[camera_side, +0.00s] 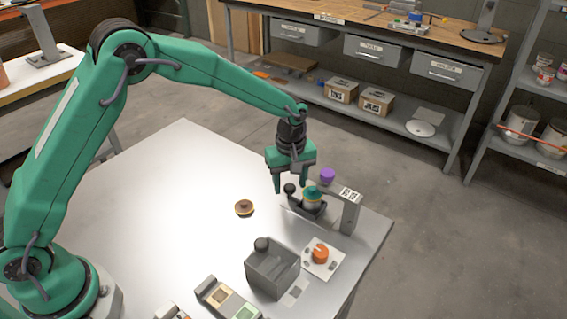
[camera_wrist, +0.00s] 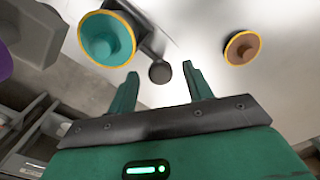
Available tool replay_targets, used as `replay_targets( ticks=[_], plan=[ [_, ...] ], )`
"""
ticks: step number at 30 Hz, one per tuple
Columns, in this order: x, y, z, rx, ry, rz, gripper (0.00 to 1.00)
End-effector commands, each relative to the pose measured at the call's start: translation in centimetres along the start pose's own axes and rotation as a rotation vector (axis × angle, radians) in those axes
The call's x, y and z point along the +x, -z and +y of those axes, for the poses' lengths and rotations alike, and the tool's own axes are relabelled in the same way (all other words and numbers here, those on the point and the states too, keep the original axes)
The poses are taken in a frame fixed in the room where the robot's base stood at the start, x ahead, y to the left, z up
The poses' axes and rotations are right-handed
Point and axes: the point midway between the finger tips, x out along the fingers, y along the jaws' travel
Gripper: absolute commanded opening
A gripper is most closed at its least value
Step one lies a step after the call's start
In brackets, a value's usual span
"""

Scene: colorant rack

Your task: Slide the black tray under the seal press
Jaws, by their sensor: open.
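The black tray (camera_side: 303,211) sits on the white table beside the seal press, with a round black knob (camera_side: 289,188) on its near side. A teal round piece (camera_side: 313,194) with a yellow rim rides on the tray; it also shows in the wrist view (camera_wrist: 106,40). The seal press (camera_side: 350,212) is a grey post with an arm and a purple head (camera_side: 327,174). My gripper (camera_side: 293,184) is open and points down by the knob. In the wrist view the knob (camera_wrist: 159,72) appears between my fingertips (camera_wrist: 160,71), apart from both. Tray depth under the head is unclear.
A brown disc (camera_side: 244,208) lies on the table to the left. A grey box (camera_side: 271,268) with a dark knob and a white plate with an orange piece (camera_side: 320,253) stand in front. Labelled blocks (camera_side: 226,299) lie at the front edge. The table's left part is clear.

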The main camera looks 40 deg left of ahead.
Motion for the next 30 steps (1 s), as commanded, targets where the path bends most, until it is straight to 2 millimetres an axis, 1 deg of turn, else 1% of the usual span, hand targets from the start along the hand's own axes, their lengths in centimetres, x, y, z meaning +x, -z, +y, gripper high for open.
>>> replay_targets(
  ticks=[3,10,14,15,18,23,26,30],
  plan=[
    [0.3,0.0,0.0,0.0,0.0,0.0,0.5],
    [0.3,0.0,0.0,0.0,0.0,0.0,0.5],
    [0.3,0.0,0.0,0.0,0.0,0.0,0.25],
    [0.3,0.0,0.0,0.0,0.0,0.0,0.17],
    [0.3,0.0,0.0,0.0,0.0,0.0,0.0],
    [0.3,-0.2,0.1,0.001,0.0,0.0,0.0],
    [0.3,-1.0,0.7,0.003,0.001,0.0,0.0],
    [0.3,-2.5,1.7,0.004,-0.001,0.0,0.0]
  ],
)
